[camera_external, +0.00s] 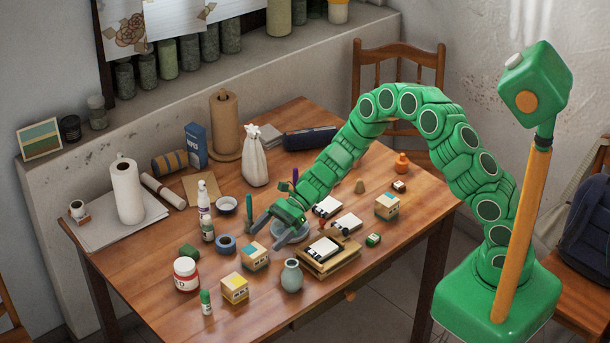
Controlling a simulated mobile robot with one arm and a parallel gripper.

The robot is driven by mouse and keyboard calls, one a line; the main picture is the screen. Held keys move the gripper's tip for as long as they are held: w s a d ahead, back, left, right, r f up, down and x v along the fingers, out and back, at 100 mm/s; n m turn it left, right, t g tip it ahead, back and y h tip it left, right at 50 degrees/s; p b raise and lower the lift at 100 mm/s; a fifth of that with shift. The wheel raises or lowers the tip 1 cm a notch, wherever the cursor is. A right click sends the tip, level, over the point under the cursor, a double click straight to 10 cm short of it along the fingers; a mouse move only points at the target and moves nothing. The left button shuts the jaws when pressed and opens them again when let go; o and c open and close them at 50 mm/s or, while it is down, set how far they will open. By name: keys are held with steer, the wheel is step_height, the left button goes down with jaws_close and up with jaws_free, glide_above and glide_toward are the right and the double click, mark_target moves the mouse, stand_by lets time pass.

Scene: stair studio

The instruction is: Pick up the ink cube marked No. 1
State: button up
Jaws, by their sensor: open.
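Several light wooden cubes with coloured patches stand on the wooden table (150,262). One cube (235,288) with a yellow patch is near the front edge. A second cube (254,257) with a blue-green patch is behind it to the right. A third cube (387,206) is on the right side of the table. The markings are too small to read, so I cannot tell which is No. 1. My gripper (267,236) is open and empty, its fingers pointing down-left above the table, near the second cube and apart from it.
A blue tape roll (226,244), a red-labelled jar (186,274) and a green-capped bottle (206,302) stand left.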

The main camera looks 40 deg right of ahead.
mark_target(247, 263)
step_height(247, 263, down, 3)
steer(key=shift+a+f, duration=0.1)
steer(key=shift+a, duration=0.05)
steer(key=shift+w+x, duration=0.2)
steer(key=shift+x, duration=3.55)
steer(key=shift+c, duration=0.4)
steer(key=c, duration=1)
steer(key=shift+r, duration=0.2)
steer(key=shift+c, duration=0.2)
